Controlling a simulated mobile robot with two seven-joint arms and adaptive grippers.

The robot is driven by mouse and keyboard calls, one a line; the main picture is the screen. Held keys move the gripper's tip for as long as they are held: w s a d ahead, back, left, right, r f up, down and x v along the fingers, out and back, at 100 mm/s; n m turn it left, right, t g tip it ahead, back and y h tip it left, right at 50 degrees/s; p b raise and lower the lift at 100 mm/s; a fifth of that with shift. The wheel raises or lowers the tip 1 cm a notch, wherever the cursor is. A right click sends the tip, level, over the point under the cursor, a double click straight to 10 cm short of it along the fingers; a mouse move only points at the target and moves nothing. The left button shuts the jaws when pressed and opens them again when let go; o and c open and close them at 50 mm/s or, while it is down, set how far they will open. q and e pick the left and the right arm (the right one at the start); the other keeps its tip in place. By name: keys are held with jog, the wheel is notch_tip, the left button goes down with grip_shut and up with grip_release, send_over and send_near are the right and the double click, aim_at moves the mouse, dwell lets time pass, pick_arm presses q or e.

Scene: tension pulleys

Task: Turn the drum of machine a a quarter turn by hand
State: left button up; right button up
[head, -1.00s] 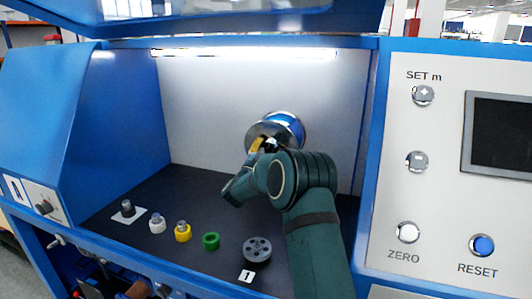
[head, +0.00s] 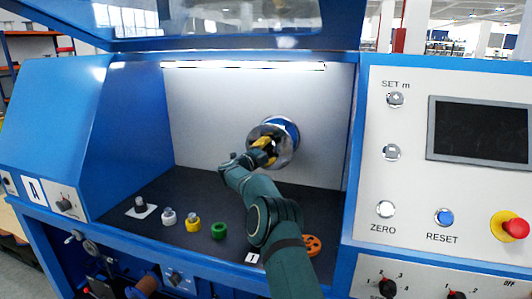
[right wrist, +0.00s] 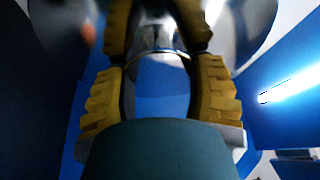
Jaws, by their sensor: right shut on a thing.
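In the right wrist view the yellow fingers (right wrist: 160,90) stand on both sides of a shiny, blue-reflecting part of the drum (right wrist: 158,72). The exact contact is dark and partly hidden. My left gripper is not in view.
On the dark bay floor stand a grey-black piece (head: 140,205), a white one (head: 169,216), a yellow one (head: 193,221) and a green ring (head: 219,231). An orange wheel (head: 313,245) is partly behind my arm. A red stop button (head: 515,228) is at the right.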

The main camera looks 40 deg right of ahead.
jog(key=m+y, duration=0.1)
jog(key=m, duration=0.3)
jog(key=shift+d+m+g+y, duration=0.1)
jog(key=shift+m+g+y, duration=0.2)
jog(key=shift+m+y, duration=0.1)
dwell(0.5)
jog(key=o, duration=1.3)
jog(key=shift+o, duration=0.2)
jog(key=s+a, duration=0.1)
jog(key=a, duration=1.1)
jog(key=shift+r, duration=0.45)
